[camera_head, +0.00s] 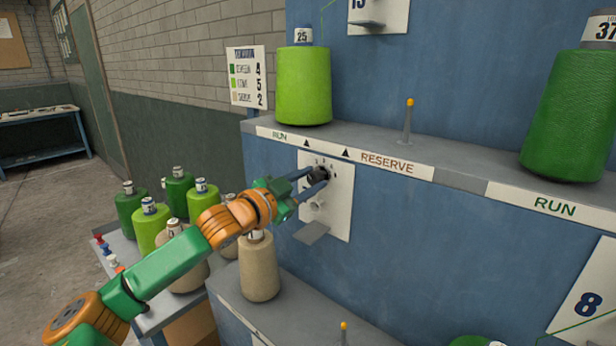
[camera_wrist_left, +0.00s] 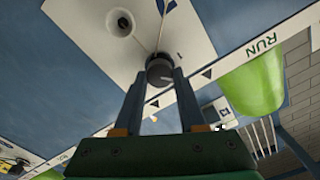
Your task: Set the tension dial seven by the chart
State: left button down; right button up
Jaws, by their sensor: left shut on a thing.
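The tension dial (camera_head: 318,174) is a dark round knob on a white plate (camera_head: 340,205) on the blue machine face, with small marks around it. My left gripper (camera_head: 312,178) reaches it from the left, its two fingers shut on the dial's sides. In the left wrist view the dial (camera_wrist_left: 159,70) sits between the fingertips, with a light pointer line on it. The chart (camera_head: 246,77) hangs on the machine's left edge, with green, light green and tan rows numbered 4, 5 and 2. My right gripper is not in view.
A light green cone (camera_head: 303,85) stands on the shelf above the dial, and a dark green cone (camera_head: 570,115) stands at right. A tan cone (camera_head: 259,268) stands below my left wrist. A cart (camera_head: 150,318) with several cones is at left. A small grey ledge (camera_head: 311,232) juts out below the dial.

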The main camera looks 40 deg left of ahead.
pick_arm(q)
jog(key=shift+r+m, duration=0.1)
jog(key=shift+m, duration=0.4)
jog(key=c, duration=0.8)
grip_release()
jog(key=o, duration=0.3)
jog(key=shift+w, duration=0.2)
jog(key=s+b, duration=0.2)
jog(key=b, duration=0.2)
jog(key=s+b, duration=0.2)
jog(key=b, duration=0.2)
jog(key=s+b, duration=0.3)
jog(key=shift+a+b, duration=0.3)
jog(key=shift+b, duration=0.1)
